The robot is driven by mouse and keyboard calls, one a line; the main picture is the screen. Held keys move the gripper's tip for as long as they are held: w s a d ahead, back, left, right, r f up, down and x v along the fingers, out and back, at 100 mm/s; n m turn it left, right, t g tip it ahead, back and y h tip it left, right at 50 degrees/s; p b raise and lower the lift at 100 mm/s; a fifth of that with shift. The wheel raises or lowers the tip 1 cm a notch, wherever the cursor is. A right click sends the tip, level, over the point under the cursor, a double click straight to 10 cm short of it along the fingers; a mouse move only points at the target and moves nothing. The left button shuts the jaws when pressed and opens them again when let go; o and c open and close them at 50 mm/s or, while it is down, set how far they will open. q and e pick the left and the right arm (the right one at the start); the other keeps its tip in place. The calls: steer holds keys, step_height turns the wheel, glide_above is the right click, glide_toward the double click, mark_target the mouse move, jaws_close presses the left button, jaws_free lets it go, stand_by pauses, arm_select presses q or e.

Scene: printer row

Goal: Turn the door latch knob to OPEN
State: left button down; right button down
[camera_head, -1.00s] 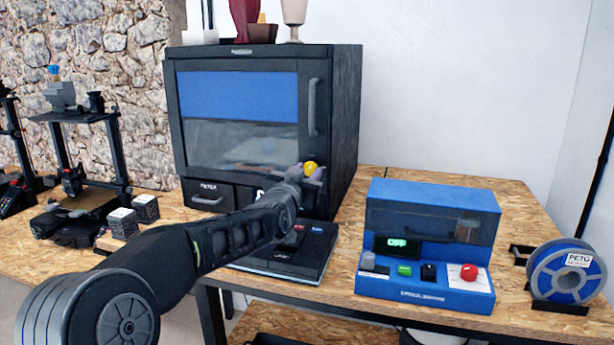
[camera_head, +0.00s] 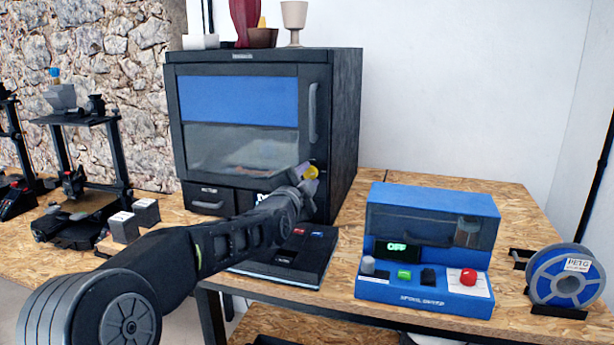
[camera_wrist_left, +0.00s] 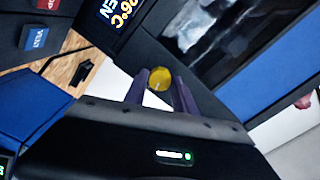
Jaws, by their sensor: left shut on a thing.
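The yellow door latch knob (camera_head: 312,172) sits on the front right of the black enclosed printer (camera_head: 345,130), beside the lower end of its door handle. My left gripper (camera_head: 305,174) is at the knob and shut on it. In the left wrist view the purple fingers (camera_wrist_left: 161,90) stand on either side of the yellow knob (camera_wrist_left: 158,79), with its rounded face showing between them. The printer door is closed. The display (camera_wrist_left: 120,10) reads 26°C with letters ending in EN, partly cut off. The knob's markings are hidden. My right gripper is out of view.
A black control pad (camera_head: 285,257) with red and blue buttons lies below my left forearm. A blue station (camera_head: 430,215) showing OFF and a spool (camera_head: 565,280) stand to the right. Open printers (camera_head: 75,165) stand left. Cups and bowls (camera_head: 262,38) sit on the enclosure.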

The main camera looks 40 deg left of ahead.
arm_select(q)
steer(key=shift+m, duration=1.7)
steer(key=c, duration=1)
jaws_free()
steer(key=b+v, duration=0.1)
steer(key=v, duration=0.6)
steer(key=shift+s+d, duration=0.15)
steer(key=shift+s, duration=0.2)
